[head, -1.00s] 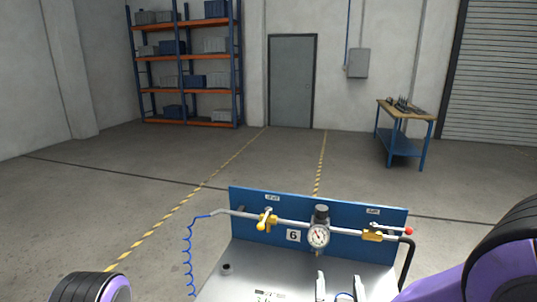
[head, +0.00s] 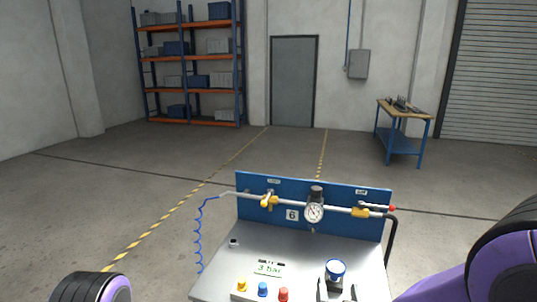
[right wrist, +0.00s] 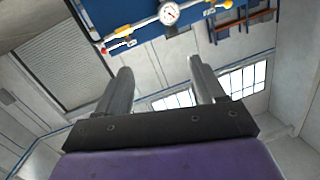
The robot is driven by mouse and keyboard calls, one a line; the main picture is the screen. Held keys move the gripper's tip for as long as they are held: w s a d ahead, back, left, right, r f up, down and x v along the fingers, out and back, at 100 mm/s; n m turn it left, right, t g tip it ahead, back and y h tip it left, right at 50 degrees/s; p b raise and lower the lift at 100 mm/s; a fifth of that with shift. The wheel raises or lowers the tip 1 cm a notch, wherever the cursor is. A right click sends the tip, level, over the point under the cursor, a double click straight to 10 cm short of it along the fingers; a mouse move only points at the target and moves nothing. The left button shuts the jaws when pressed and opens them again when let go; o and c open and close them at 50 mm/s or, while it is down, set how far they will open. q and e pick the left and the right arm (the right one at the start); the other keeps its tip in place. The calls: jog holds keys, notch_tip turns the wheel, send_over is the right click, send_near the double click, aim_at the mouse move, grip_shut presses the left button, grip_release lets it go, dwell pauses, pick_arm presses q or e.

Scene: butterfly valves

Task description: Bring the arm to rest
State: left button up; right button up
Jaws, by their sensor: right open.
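My right gripper (head: 337,290) shows at the bottom of the head view, low over the front of the bench. In the right wrist view it (right wrist: 160,70) is open, with nothing between its fingers. The gripper is apart from both valves. My left gripper is out of view; only part of that arm shows at lower left.
The grey bench top (head: 215,272) bears a "3 bar" label (head: 268,269), yellow, blue and red buttons (head: 262,289), and a blue-topped round part (head: 335,269) close beside my right gripper. A blue coiled hose (head: 199,235) hangs at left.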

jog(key=s+d+f+m+g+b, duration=0.1)
jog(key=s+d+f+g, duration=0.15)
jog(key=f, duration=0.45)
jog(key=s+d+f+m+g+b, duration=0.1)
jog(key=s+d+f+g, duration=0.15)
jog(key=f, duration=0.45)
jog(key=s+d+f+m+g+b, duration=0.1)
jog(key=s+d+f+g, duration=0.15)
jog(key=f, duration=0.45)
pick_arm(q)
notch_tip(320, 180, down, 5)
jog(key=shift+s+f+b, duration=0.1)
jog(key=shift+b, duration=0.85)
pick_arm(e)
jog(key=s+d+f+g, duration=0.3)
jog(key=s+d+f, duration=0.1)
jog(key=s+f, duration=0.4)
jog(key=s+d+f+g+h, duration=0.1)
jog(key=s+d+f+g, duration=0.2)
jog(key=s+f, duration=0.5)
jog(key=s, duration=0.4)
jog(key=shift+d+f+m+h, duration=0.15)
jog(key=shift+d+m+h, duration=0.15)
jog(key=shift+d, duration=0.1)
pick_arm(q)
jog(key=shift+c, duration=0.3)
pick_arm(e)
jog(key=shift+w, duration=0.15)
jog(key=shift+c, duration=0.4)
